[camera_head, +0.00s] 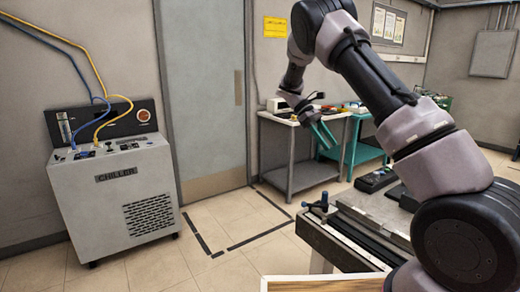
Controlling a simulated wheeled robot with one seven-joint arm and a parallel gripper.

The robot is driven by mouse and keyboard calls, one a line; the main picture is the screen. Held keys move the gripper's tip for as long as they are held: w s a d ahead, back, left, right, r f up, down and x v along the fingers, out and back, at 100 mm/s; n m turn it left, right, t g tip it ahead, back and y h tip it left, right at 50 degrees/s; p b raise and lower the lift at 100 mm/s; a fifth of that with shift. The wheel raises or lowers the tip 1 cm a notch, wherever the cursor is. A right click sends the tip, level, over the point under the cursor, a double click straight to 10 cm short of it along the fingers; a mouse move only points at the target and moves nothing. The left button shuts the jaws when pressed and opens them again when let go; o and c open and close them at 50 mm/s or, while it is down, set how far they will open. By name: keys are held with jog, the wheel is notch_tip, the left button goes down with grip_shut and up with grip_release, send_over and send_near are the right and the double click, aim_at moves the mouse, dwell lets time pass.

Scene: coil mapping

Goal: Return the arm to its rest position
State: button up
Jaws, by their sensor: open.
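My arm rises from the lower right and bends over at the top, with its forearm reaching down at the middle of the view. My gripper (325,142) hangs at its end, pointing down and to the right in front of a grey work table. Its two teal fingers are apart and nothing shows between them. My upper arm hides part of the right side of the room.
A grey chiller (125,190) with blue and yellow cables stands at the left. A grey work table (291,181) and a teal table (368,152) stand at the back. A bench (345,245) with a blue clamp (321,204) is near my arm. The taped floor rectangle (240,215) is clear.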

jog(key=s+d+r+m+t+y, duration=0.2)
jog(key=s+d+r+m+y, duration=0.15)
jog(key=s+r, duration=0.4)
jog(key=s+a+r+m+t+y, duration=0.1)
jog(key=s+r+m+t, duration=0.4)
jog(key=s, duration=0.6)
jog(key=s+a+r+m+t+y, duration=0.1)
jog(key=s+r+m+t+y, duration=0.3)
jog(key=s+r, duration=0.3)
jog(key=s+m+t, duration=0.1)
jog(key=s, duration=0.3)
jog(key=shift+t, duration=0.4)
